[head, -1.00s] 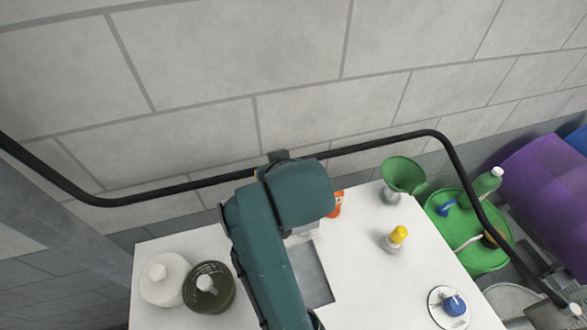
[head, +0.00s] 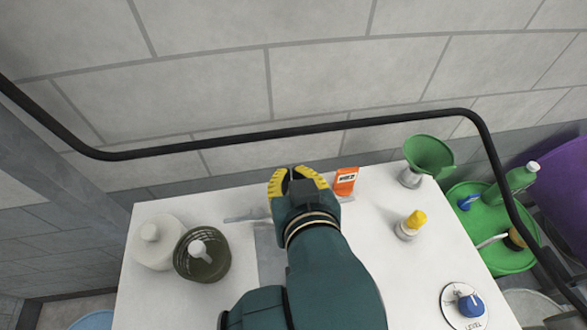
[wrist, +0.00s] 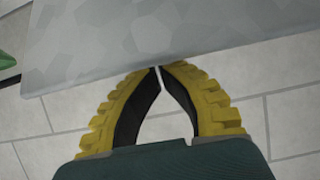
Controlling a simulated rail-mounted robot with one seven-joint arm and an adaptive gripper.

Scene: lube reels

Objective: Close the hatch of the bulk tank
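The white bulk tank top (head: 345,240) has a grey square hatch opening (head: 268,255), partly hidden by my arm. A thin grey edge (head: 247,214) shows at the opening's far side and looks like the raised hatch lid seen edge-on; my gripper hides its middle. In the wrist view a grey mottled plate (wrist: 160,35), which seems to be the lid, lies across the top. My gripper (head: 298,177) is at the lid's far side. Its yellow-backed fingers have their tips together (wrist: 159,69) beside the plate's edge, with nothing between them. I cannot tell whether they touch the plate.
A black rail (head: 300,134) runs behind the tank before the block wall. An orange-labelled box (head: 346,180) stands right of my gripper. A green funnel (head: 428,155), yellow-capped fitting (head: 411,224) and level gauge (head: 465,304) are right; white (head: 155,245) and olive caps (head: 203,258) are left.

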